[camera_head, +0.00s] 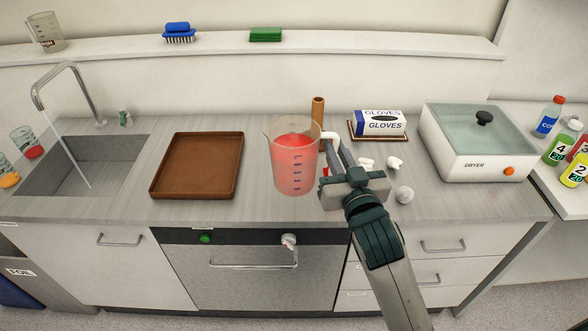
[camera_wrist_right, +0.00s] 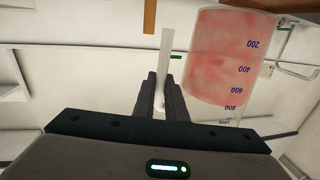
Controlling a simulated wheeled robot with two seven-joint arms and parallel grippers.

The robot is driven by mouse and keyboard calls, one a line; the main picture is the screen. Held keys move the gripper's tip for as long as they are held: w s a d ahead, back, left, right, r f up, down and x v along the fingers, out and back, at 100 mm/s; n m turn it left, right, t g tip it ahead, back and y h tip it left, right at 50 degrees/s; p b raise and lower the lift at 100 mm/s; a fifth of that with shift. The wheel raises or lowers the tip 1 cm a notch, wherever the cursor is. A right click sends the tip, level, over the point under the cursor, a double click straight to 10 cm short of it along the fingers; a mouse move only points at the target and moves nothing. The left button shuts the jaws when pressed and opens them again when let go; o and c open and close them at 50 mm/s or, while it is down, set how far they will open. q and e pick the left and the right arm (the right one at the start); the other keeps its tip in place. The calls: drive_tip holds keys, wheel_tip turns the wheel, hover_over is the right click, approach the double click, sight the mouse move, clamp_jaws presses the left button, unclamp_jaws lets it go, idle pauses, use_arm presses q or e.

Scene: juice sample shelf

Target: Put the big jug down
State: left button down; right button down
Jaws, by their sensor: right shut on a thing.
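The big jug (camera_head: 295,165) is clear, with blue graduation marks and red liquid inside. It looks upright, over the counter between the brown tray and the glove box. My right gripper (camera_head: 334,150) is shut on the jug's white handle, on the jug's right side. In the right wrist view the jug (camera_wrist_right: 226,55) is at the upper right and the handle (camera_wrist_right: 165,65) runs between the fingers (camera_wrist_right: 162,98). I cannot tell whether the jug's base touches the counter. My left gripper is not in view.
A brown tray (camera_head: 238,181) lies left of the jug, beside the sink (camera_head: 90,165). A glove box (camera_head: 379,122), several small white items (camera_head: 394,162) and a dryer (camera_head: 475,150) are to the right. A brown cylinder (camera_head: 318,108) stands behind. Bare counter (camera_head: 257,205) shows between tray and jug.

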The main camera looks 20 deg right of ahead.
drive_tip(key=w+a+f+p, duration=0.1)
drive_tip(key=w+f+p, duration=0.1)
drive_tip(key=w+f, duration=0.4)
drive_tip(key=w, duration=0.5)
drive_tip(key=shift+a+f, duration=0.2)
drive_tip(key=shift+a, duration=0.2)
drive_tip(key=shift+s, duration=0.1)
drive_tip(key=shift+f+p, duration=0.45)
drive_tip(key=shift+f, duration=1.7)
drive_tip(key=c, duration=1.8)
unclamp_jaws()
drive_tip(key=shift+f, duration=0.1)
drive_tip(key=shift+r, duration=0.2)
